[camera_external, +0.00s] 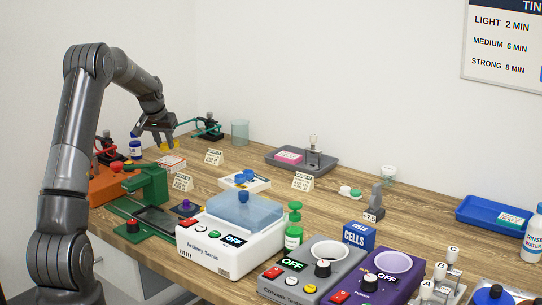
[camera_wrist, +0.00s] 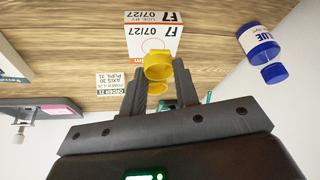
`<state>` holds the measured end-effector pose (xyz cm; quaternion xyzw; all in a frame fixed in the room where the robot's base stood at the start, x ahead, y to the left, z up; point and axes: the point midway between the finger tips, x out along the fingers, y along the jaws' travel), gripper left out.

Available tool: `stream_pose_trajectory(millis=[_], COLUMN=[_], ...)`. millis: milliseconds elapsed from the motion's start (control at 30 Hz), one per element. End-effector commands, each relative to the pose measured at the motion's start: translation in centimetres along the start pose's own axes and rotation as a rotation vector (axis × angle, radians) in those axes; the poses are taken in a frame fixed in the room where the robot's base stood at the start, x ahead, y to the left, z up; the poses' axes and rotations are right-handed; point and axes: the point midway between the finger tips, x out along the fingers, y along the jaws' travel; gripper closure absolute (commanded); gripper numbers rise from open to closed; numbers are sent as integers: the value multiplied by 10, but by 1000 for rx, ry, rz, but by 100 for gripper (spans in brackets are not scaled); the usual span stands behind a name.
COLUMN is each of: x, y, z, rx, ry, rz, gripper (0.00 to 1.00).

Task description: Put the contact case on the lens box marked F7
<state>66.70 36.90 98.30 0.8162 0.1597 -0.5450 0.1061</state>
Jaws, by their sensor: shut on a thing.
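My gripper (camera_external: 164,143) is shut on a small yellow thing, which seems to be the contact case; it shows in the wrist view as a yellow case (camera_wrist: 158,66) with two round parts between the fingertips. The lens box marked F7 (camera_wrist: 151,31) is white with orange and black print, and lies on the table just beyond the case in the wrist view. In the external view the lens box (camera_external: 172,163) is below my gripper. The case overlaps the box's near edge in the wrist view; whether they touch I cannot tell.
A blue-capped bottle (camera_external: 135,148) stands close to the left of the gripper. Order cards (camera_external: 214,157) stand nearby. A green-and-white case (camera_external: 349,191) lies farther right. A green press (camera_external: 148,188) stands in front.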

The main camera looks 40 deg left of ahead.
Motion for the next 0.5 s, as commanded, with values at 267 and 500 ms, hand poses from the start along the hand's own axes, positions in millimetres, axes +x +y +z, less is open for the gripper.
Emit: stream_pose_trajectory(millis=[267,500], x=[33,34], y=[0,0], z=[14,14], rx=[-1,-1], ry=[-2,0], rz=[0,0], gripper=[96,96])
